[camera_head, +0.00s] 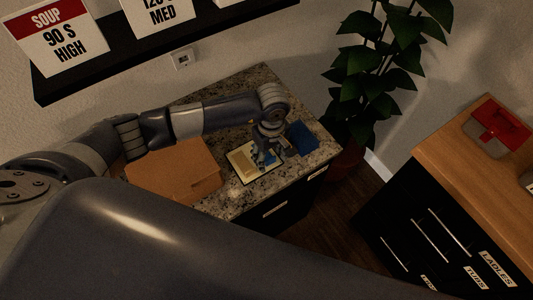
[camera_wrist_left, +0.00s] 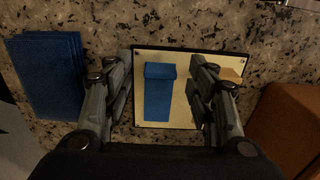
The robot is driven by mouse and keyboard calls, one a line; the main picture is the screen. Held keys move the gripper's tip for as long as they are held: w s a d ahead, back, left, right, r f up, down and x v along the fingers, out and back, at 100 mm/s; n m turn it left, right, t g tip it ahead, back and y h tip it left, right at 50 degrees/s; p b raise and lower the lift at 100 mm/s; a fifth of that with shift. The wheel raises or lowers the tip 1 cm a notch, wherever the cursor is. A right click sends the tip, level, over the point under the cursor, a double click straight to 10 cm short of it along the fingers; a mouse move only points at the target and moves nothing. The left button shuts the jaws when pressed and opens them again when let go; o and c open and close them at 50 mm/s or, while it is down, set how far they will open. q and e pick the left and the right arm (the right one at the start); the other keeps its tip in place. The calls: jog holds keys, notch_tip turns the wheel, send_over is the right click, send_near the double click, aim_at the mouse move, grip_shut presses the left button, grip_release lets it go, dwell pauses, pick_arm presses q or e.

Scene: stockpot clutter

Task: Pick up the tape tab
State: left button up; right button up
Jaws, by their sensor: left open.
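A blue strip with a raised or folded top end, apparently the tape tab (camera_wrist_left: 158,92), stands out on a cream board with a dark rim (camera_wrist_left: 186,58) in the left wrist view. The board (camera_head: 236,158) also shows on the granite counter in the head view. My left gripper (camera_wrist_left: 160,100) is open over the board, with one finger on each side of the blue strip and gaps between. In the head view the left gripper (camera_head: 268,155) points down and hides part of the board. A small tan piece (camera_wrist_left: 231,74) lies at the board's right, partly behind a finger. My right gripper is not in view.
A blue stack of flat sheets (camera_wrist_left: 48,75) lies left of the board in the wrist view; it shows in the head view (camera_head: 302,138). A brown box (camera_head: 175,172) stands on the board's other side. A shelf with signs (camera_head: 110,55) hangs above; a plant (camera_head: 365,80) stands beyond.

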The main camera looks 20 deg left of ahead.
pick_arm(q)
jog(key=shift+c, duration=0.8)
jog(key=c, duration=0.6)
jog(key=shift+c, duration=0.2)
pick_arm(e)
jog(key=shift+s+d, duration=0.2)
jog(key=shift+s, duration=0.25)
pick_arm(q)
jog(key=shift+r, duration=0.1)
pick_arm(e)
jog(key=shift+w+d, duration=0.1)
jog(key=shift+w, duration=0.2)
